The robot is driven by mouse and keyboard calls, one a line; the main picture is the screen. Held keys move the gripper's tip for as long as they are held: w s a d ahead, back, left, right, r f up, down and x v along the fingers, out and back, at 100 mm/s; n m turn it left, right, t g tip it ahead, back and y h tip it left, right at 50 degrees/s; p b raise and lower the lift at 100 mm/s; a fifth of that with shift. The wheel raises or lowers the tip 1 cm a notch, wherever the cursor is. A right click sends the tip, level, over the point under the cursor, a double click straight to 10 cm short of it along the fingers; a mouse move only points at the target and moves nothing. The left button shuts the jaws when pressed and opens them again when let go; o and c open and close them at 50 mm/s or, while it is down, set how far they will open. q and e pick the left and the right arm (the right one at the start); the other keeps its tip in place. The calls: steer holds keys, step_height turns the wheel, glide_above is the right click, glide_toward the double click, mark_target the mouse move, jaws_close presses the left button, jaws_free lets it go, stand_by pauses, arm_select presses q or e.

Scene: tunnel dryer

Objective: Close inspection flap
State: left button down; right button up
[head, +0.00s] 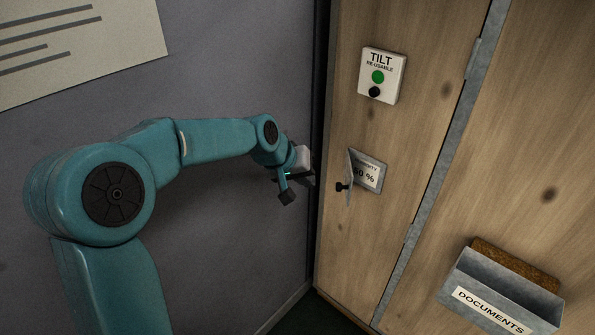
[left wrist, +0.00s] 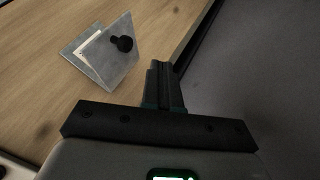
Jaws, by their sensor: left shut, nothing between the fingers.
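The inspection flap (head: 349,177) is a small grey plate with a black knob, on the wooden panel. It stands open, swung out from its frame, and a humidity label (head: 369,176) reading "% " shows partly behind it. In the left wrist view the flap (left wrist: 117,62) is tilted out from the wood, its black knob (left wrist: 122,43) on its outer face. My left gripper (head: 306,177) is to the left of the flap, apart from it. In the left wrist view its fingers (left wrist: 160,75) are together and empty. My right gripper is not in view.
A white "TILT" box (head: 381,75) with a green and a black dot is above the flap. A grey documents holder (head: 500,290) is at lower right. A metal strip (head: 440,165) runs down between the wooden panels. A grey wall (head: 230,70) is on the left.

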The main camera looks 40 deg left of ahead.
arm_select(q)
steer(key=w+d, duration=0.1)
steer(key=w+d+f, duration=0.1)
steer(key=w+d, duration=0.1)
steer(key=shift+w+d+f, duration=0.2)
steer(key=shift+w+f, duration=0.05)
steer(key=shift+f, duration=0.15)
steer(key=shift+p, duration=0.35)
